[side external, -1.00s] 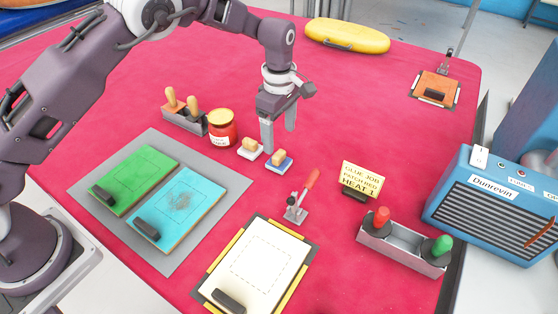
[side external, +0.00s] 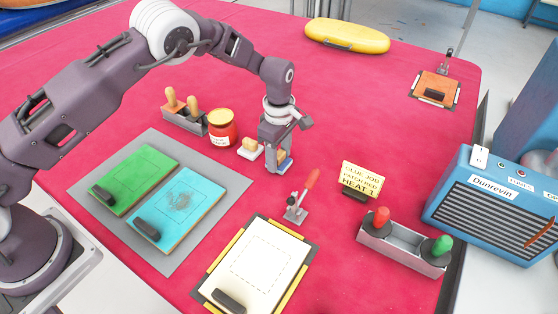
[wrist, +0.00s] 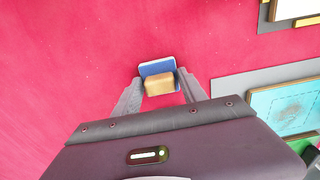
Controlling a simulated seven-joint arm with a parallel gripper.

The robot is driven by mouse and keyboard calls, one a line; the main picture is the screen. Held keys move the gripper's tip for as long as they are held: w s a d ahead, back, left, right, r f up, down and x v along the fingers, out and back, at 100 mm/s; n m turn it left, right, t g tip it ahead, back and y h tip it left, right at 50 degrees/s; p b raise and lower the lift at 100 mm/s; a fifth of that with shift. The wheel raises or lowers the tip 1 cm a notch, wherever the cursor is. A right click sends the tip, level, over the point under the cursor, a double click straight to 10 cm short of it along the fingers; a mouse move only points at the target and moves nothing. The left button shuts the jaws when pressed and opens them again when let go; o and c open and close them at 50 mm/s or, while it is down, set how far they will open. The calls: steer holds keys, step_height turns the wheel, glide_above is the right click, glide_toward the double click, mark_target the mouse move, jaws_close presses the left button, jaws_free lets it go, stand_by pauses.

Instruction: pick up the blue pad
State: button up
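The blue pad (side external: 288,166) is a small blue base with a tan block handle on top. It lies on the red table cover, partly hidden behind my gripper (side external: 279,162) in the side view. In the wrist view my gripper (wrist: 161,78) is open, with one finger on each side of the blue pad (wrist: 157,66) and its tan handle (wrist: 159,85). The fingers are low around it; gaps seem to remain beside the handle, and I see no clear grip.
A white pad with a tan handle (side external: 249,148) lies close at left. A red jar (side external: 221,129) and a grey rack (side external: 184,118) stand beyond it. A red-handled clamp (side external: 302,198) stands in front, at right. Green (side external: 135,179) and cyan (side external: 180,208) boards lie at left.

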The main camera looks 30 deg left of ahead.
mark_target(279, 154)
steer(key=c, duration=0.3)
step_height(279, 154, up, 10)
steer(key=shift+r, duration=0.1)
